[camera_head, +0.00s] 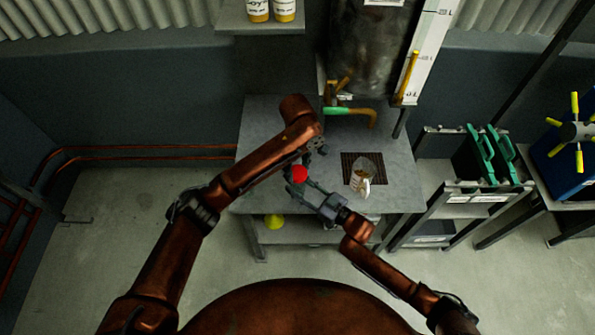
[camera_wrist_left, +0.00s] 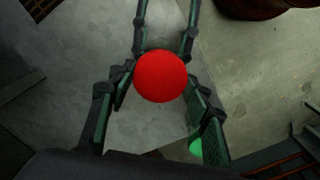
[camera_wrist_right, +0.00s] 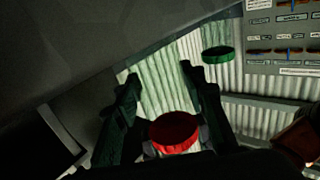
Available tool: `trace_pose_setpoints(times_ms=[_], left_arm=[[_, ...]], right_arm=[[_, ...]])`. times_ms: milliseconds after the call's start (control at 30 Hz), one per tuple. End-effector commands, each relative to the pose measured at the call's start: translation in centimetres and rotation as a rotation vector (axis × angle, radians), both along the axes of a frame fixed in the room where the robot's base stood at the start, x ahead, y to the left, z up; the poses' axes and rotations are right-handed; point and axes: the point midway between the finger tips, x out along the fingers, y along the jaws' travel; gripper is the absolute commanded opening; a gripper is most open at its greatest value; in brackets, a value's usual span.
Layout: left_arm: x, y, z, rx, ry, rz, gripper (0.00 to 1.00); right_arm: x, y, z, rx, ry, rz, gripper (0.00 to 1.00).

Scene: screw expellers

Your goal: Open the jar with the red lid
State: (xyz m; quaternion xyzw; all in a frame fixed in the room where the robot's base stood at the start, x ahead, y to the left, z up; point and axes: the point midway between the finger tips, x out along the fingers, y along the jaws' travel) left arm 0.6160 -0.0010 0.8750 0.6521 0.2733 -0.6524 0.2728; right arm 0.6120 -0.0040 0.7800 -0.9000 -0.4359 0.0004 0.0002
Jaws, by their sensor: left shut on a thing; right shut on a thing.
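The red lid (camera_head: 300,174) is above the near edge of the grey table in the head view. It shows as a red disc between green-padded fingers in the left wrist view (camera_wrist_left: 160,76), and tilted in the right wrist view (camera_wrist_right: 172,132). My left gripper (camera_head: 309,162) is shut on the lid from above. My right gripper (camera_head: 312,186) comes in from the side, just below the lid, and is shut on the jar. The jar body is almost wholly hidden by the lid and the fingers. I cannot tell whether the lid still touches the jar.
A green and yellow pipe (camera_head: 350,112) is behind. A yellow cone (camera_head: 274,221) is on the lower shelf. Green-handled cases (camera_head: 480,155) stand right.

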Motion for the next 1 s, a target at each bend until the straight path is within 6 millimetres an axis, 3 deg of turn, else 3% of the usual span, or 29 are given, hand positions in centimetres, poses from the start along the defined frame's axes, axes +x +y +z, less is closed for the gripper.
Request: trace_pose_setpoints(times_ms=[200,467,500,767,1000], left_arm=[[0.1,0.0,2.6,0.001,-0.003,0.0,0.16],[0.0,0.0,2.9,0.0,0.0,0.0,0.16],[0.0,0.0,2.9,0.0,0.0,0.0,0.16],[0.0,0.0,2.8,0.0,0.0,0.0,0.16],[0.0,0.0,2.8,0.0,0.0,0.0,0.16]], right_arm=[[0.0,0.0,0.1,0.001,-0.001,0.0,0.0],[0.0,0.0,0.1,0.001,-0.001,0.0,0.0],[0.0,0.0,0.1,0.001,-0.001,0.0,0.39],[0.0,0.0,0.1,0.001,-0.001,0.0,0.57],[0.0,0.0,0.0,0.0,0.0,0.0,0.58]])
